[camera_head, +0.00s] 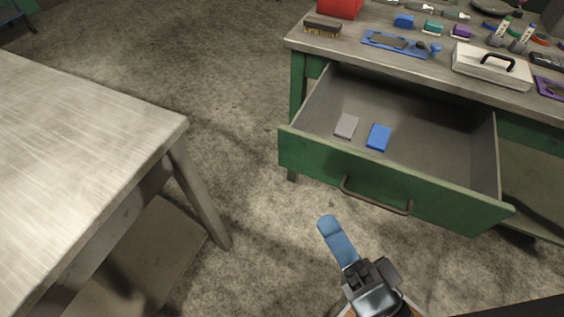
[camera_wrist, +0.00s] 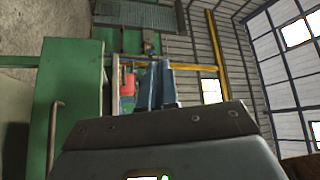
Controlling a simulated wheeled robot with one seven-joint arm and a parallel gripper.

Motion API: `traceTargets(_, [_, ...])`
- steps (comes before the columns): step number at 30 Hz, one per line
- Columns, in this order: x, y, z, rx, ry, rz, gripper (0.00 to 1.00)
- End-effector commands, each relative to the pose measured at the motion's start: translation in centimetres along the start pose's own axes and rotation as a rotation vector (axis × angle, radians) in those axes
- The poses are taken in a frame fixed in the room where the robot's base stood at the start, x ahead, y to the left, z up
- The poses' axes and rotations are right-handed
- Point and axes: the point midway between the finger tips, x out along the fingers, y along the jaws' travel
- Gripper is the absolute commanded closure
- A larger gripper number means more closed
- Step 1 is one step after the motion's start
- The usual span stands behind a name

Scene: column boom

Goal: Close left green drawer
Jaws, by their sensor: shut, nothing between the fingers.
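The green drawer (camera_head: 310,154) is pulled well out of the workbench in the head view. Its front carries a dark bar handle (camera_head: 375,199), and a grey block (camera_head: 346,126) and a blue block (camera_head: 378,137) lie inside. My gripper (camera_head: 328,222) is in front of the drawer, apart from it, a little left of the handle in the picture. Its blue fingers are together and empty. In the wrist view, my gripper (camera_wrist: 160,68) points past the green drawer front (camera_wrist: 80,95), which stands on the left with its handle (camera_wrist: 54,135).
A metal table (camera_head: 80,140) stands on the left. Bare concrete floor (camera_head: 235,120) lies between the table and the bench.

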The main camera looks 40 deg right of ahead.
Motion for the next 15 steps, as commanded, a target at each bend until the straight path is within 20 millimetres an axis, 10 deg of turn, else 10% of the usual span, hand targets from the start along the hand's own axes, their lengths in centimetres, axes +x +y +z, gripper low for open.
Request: traceTargets(15, [8.4, 11.1, 7.5, 1.221, 0.632, -0.182, 1.00])
